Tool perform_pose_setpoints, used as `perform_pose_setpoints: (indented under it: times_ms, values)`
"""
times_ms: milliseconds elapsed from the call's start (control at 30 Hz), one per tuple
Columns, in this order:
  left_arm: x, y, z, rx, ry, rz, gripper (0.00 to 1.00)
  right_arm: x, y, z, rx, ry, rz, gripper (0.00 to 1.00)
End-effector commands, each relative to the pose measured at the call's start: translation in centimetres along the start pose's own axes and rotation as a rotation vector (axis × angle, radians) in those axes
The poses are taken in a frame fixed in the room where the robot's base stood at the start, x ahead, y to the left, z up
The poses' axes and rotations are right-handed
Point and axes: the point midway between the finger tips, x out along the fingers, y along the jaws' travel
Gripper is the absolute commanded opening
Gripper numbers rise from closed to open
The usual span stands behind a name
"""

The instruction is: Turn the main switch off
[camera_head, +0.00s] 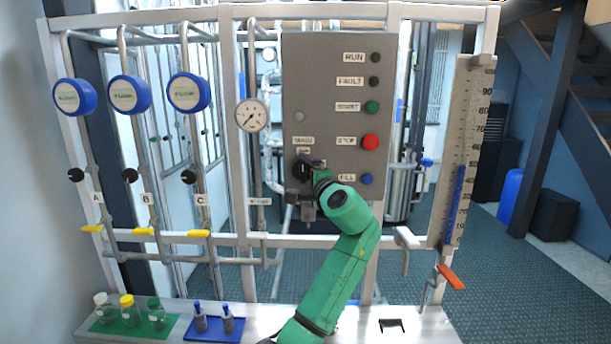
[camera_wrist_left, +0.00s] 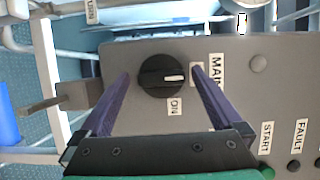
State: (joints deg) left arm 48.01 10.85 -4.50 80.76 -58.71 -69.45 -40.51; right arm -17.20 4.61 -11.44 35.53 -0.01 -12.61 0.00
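The main switch is a round black knob (camera_wrist_left: 162,75) on the grey control panel (camera_head: 325,75). In the head view the knob (camera_head: 301,171) is partly covered by my left gripper (camera_head: 311,164). In the left wrist view my left gripper (camera_wrist_left: 160,72) is open, one dark purple finger on each side of the knob, with visible gaps. The knob's white mark points right in that view, toward the MAIN label (camera_wrist_left: 216,76) and a small label partly hidden by a finger. The ON label (camera_wrist_left: 175,107) sits below the knob there. My right gripper is not in view.
The red STOP button (camera_head: 370,142), green START button (camera_head: 372,107) and blue FILL button (camera_head: 367,180) are right of the switch. A grey bracket-like part (camera_wrist_left: 75,97) projects beside the panel. A pressure gauge (camera_head: 252,115) and pipes stand left.

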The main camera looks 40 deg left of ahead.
Motion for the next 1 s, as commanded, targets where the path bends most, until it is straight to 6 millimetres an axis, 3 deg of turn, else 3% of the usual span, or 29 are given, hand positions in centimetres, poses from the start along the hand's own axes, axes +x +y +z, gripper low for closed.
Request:
perform_pose_setpoints:
  times_ms: [200,333,700,833,1000]
  values:
    - [-0.1,0.0,0.0,0.001,0.0,-0.002,1.0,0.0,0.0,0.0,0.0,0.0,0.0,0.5]
    - [-1.4,0.1,-0.1,0.0,0.002,-0.003,1.0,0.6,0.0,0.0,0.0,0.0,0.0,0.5]
    - [-11.6,0.4,-0.1,-0.003,0.004,0.0,1.0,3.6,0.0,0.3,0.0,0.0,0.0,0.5]
    - [-13.8,0.2,0.0,-0.001,0.001,0.0,1.0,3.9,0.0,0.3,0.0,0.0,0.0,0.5]
    - [-14.6,0.0,0.0,0.001,0.0,0.0,1.0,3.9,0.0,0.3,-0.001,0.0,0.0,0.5]
